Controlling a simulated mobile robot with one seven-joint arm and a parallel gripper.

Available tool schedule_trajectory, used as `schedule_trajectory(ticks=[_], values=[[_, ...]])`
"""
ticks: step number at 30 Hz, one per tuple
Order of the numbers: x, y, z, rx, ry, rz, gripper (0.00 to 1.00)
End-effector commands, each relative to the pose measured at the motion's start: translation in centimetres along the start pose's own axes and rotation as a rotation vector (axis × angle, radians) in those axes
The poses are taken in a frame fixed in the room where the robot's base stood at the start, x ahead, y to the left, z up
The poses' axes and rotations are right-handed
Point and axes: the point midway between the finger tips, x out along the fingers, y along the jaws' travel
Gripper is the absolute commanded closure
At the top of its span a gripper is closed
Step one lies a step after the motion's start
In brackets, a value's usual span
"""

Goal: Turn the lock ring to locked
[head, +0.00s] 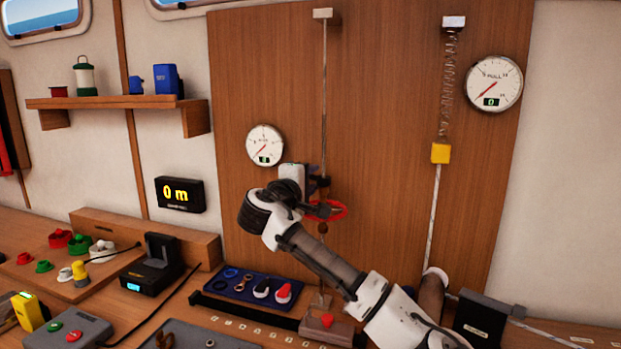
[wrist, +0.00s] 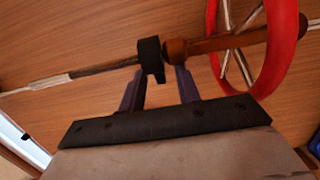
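In the wrist view, a dark collar (wrist: 151,57) sits around a thin rod, against the end of a brown wooden handle (wrist: 205,44). I take this collar as the lock ring, but no locked or unlocked mark is readable. A red hoop (wrist: 279,58) with thin pale spokes surrounds the handle; the hoop also shows in the head view (head: 341,210). My gripper (wrist: 161,73) is open, its two dark fingers apart on either side of the collar's lower part. I cannot tell whether they touch it. In the head view, my arm partly hides this area.
A vertical line (head: 324,90) runs up the wooden panel (head: 380,100), with a dial gauge (head: 265,146) to its left. A second line with a spring (head: 447,90) and yellow block (head: 440,153) hangs to the right. A blue tray (head: 235,292) lies below on the bench.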

Motion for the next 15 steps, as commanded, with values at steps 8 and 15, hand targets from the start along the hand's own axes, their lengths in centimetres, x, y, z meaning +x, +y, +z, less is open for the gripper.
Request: schedule_trajectory(ticks=[8, 15], values=[[-0.03, -0.02, 0.01, 0.0, 0.0, 0.0, 0.86], [-0.03, -0.04, 0.0, 0.0, -0.001, -0.001, 1.0]])
